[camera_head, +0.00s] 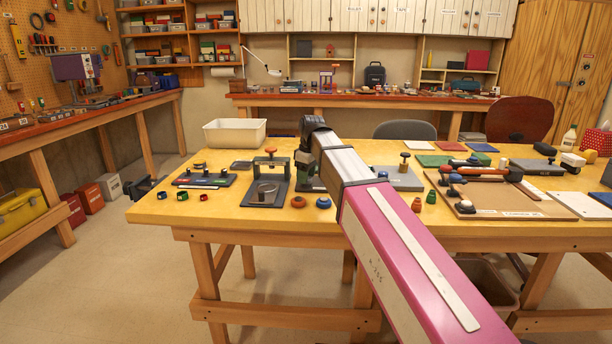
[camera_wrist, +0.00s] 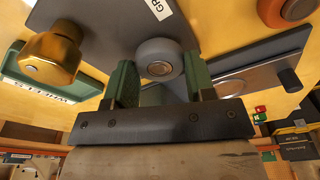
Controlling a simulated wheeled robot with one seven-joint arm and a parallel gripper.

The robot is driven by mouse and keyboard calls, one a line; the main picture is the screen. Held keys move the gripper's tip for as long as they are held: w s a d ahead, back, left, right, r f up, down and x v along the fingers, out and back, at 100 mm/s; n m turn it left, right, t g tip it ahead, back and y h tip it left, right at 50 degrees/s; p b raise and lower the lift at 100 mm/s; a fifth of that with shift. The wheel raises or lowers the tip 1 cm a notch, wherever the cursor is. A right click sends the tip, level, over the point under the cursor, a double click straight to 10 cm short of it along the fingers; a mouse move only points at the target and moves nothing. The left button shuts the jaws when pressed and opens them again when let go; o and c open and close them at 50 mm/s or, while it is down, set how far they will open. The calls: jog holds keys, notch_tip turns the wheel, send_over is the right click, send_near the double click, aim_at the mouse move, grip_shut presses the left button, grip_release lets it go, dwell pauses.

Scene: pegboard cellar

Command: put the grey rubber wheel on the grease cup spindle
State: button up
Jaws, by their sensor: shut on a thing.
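I cannot make out the spindle. In the head view the wheel is not visible and my arm's end blocks part of the table.
A green labelled tray (camera_wrist: 88,80) lies at left in the wrist view. On the yellow table (camera_head: 160,215), a black stand (camera_head: 268,198) with an orange knob is left of my arm. A cream bin (camera_head: 234,133) stands behind it. Small coloured parts line the front edge.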

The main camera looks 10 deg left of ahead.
jog(key=shift+f, duration=0.2)
dwell(0.3)
jog(key=o, duration=1.4)
jog(key=shift+o, duration=0.2)
jog(key=shift+r, duration=0.1)
jog(key=shift+r, duration=3.3)
